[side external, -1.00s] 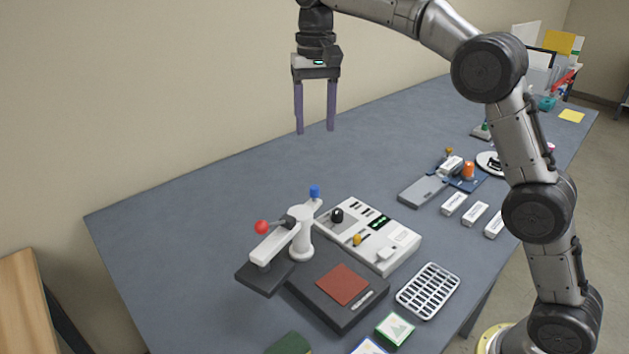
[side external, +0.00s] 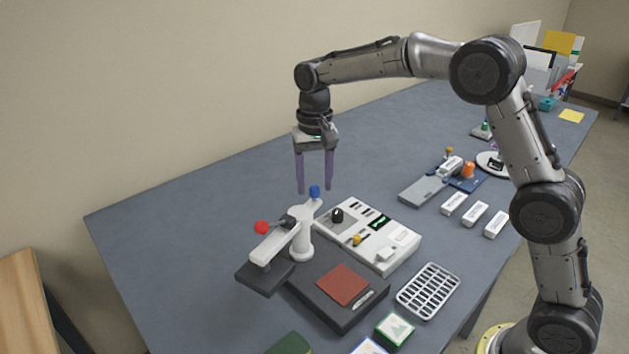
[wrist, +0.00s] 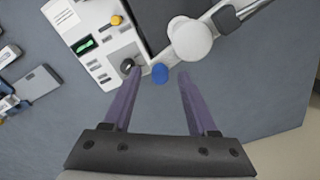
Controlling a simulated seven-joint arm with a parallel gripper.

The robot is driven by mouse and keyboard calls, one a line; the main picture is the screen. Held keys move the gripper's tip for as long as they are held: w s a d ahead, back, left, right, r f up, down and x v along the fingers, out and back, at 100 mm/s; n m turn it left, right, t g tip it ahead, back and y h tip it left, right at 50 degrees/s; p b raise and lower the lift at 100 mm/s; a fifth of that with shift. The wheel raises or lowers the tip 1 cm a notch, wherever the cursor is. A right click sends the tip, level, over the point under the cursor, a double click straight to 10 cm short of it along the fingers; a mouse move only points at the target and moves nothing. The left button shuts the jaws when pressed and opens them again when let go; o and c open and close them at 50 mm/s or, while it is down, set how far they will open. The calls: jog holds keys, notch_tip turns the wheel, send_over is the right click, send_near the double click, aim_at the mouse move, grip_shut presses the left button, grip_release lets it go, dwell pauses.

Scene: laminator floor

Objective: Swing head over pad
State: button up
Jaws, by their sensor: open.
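The swing head is a white arm (side external: 274,243) on a round white post (side external: 302,240), with a red ball knob at its left end and a blue knob (side external: 314,191) at its other end. Its left end lies over a dark plate (side external: 262,280) beside the base. The reddish-brown pad (side external: 343,285) lies uncovered on the dark base (side external: 312,297). My gripper (side external: 314,192) is open and empty, its purple fingers pointing down near the blue knob. In the wrist view, the blue knob (wrist: 160,73) shows just beyond and between the fingertips (wrist: 158,74); contact cannot be told.
A white control box (side external: 385,238) with a black knob stands right beside the post. A white grid tray (side external: 428,291), a green-edged box (side external: 394,330) and several small white boxes lie to the right. The table's left part is clear.

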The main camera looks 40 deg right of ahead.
jog(key=shift+f, duration=0.2)
grip_shut()
jog(key=shift+r, duration=0.1)
dwell(1.3)
